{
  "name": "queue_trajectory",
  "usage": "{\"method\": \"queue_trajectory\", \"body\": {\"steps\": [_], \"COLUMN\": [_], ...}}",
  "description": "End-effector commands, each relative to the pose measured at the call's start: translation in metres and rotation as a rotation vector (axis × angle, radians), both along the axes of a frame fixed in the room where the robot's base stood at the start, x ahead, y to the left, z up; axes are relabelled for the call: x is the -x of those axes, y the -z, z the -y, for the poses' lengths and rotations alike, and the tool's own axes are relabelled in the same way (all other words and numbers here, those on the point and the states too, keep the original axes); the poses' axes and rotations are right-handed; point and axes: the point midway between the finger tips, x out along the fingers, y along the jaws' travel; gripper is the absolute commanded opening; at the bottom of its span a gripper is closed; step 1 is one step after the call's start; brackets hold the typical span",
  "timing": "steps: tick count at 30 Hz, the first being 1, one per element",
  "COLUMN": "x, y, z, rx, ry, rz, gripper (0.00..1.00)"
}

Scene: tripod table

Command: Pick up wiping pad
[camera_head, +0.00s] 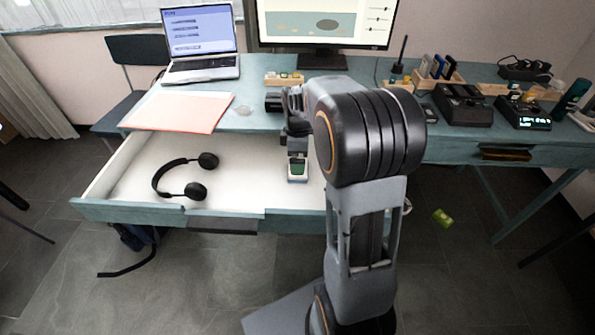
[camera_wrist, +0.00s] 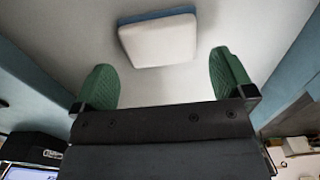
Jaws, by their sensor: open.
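The wiping pad (camera_wrist: 158,42) is a white block with a blue strip along its far edge. In the wrist view it lies on the white drawer floor, just ahead of and between my fingertips. My gripper (camera_wrist: 168,82) has two green fingers, spread wide with nothing between them. In the head view my gripper (camera_head: 298,168) hangs over the right part of the open drawer (camera_head: 125,180). The pad cannot be made out clearly there, as my gripper and arm cover that area.
Black headphones (camera_head: 185,178) lie in the drawer to the left of my gripper. The drawer walls (camera_wrist: 300,55) are close on the right in the wrist view.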

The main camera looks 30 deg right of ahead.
Motion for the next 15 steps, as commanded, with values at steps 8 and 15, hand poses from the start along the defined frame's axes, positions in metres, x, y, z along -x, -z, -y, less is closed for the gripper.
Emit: {"method": "queue_trajectory", "body": {"steps": [8,15], "x": [-0.001,-0.001], "y": [0.037,0.048], "z": [0.0,0.0], "rx": [-0.001,0.0], "ry": [0.0,0.0], "rz": [-0.003,0.0], "gripper": [1.0,1.0]}}
